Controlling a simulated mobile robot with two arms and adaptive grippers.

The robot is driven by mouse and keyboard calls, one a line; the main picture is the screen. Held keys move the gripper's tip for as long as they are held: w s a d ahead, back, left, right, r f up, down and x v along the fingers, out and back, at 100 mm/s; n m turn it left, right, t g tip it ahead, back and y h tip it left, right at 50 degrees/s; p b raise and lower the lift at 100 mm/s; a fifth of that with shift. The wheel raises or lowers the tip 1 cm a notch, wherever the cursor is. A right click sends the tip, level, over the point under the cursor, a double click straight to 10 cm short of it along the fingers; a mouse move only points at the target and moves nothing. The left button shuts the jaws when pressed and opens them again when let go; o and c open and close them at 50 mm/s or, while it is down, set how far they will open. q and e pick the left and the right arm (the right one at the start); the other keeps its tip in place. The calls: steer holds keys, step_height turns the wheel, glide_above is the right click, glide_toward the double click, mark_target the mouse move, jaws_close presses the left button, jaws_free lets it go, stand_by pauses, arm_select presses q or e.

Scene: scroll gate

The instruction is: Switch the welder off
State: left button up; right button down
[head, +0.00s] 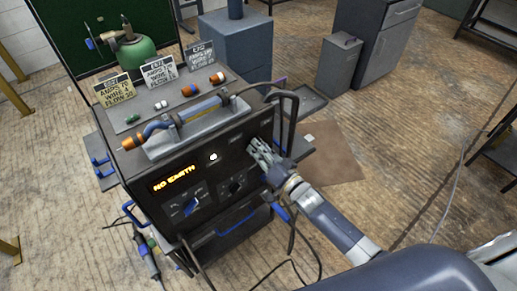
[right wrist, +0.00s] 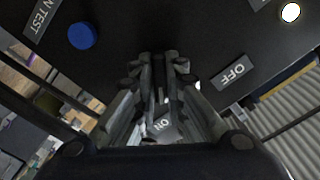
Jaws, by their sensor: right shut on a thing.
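The welder (head: 150,215) is a dark box on a cart with an orange display (head: 175,180) reading "NO EARTH". My right gripper (head: 260,152) is at the right end of its front panel. A white lamp (right wrist: 290,12) is lit on the panel. My left gripper is not in view.
A blue button (right wrist: 82,36) sits on the panel beside a label ending "TEST". Setting cards (head: 159,71) and a torch (head: 185,122) are on top of the welder. A cable and handle rail stand close to my right gripper. Grey cabinets (head: 375,35) stand behind.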

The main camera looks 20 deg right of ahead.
steer(key=shift+n, duration=0.3)
steer(key=shift+d+n+b, duration=0.15)
steer(key=shift+n+b, duration=0.75)
steer(key=shift+n, duration=6.9)
steer(key=c, duration=1.7)
jaws_free()
steer(key=shift+o, duration=0.2)
